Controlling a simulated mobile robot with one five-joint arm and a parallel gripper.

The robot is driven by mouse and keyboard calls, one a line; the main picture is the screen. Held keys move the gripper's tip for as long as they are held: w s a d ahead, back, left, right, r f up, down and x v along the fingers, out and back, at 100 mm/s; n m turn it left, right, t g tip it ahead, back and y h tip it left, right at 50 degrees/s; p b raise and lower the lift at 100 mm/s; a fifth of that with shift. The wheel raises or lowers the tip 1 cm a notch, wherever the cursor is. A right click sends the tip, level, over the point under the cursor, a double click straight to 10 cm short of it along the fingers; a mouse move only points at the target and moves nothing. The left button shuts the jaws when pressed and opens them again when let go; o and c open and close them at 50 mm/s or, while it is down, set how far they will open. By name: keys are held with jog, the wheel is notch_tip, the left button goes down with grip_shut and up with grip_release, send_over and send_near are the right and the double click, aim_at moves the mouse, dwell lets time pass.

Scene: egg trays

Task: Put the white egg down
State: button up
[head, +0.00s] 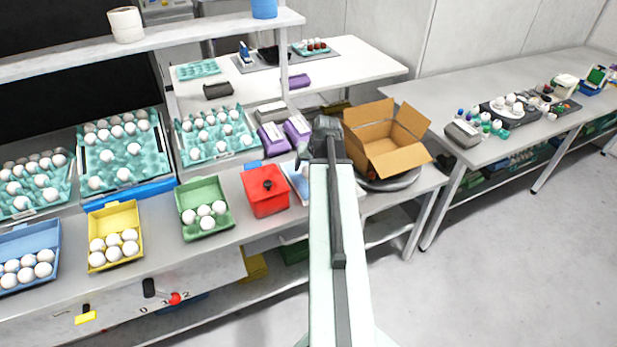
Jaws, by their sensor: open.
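My arm reaches forward, and my gripper (304,158) is at its far end over the worktop, partly hidden by the wrist; it is open. A pale shape shows by the fingers, too small to tell whether it is an egg. Below it is a blue and white item (297,178), mostly covered by the arm. White eggs sit in a green carton (189,222), a yellow carton (97,222) and a blue carton (20,241) at the left. Teal trays (155,165) behind them hold more white eggs. Which white egg is meant, I cannot tell.
A red box (266,203) stands just left of my arm. An open cardboard box (392,157) sits right of the gripper on a round dark base. Purple cartons (273,137) are behind. A shelf post (284,70) rises nearby.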

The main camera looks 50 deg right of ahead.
jog(key=shift+b+x, duration=0.4)
jog(key=shift+x, duration=0.7)
jog(key=shift+s+r, duration=0.1)
jog(key=c, duration=0.9)
jog(key=shift+r, duration=0.1)
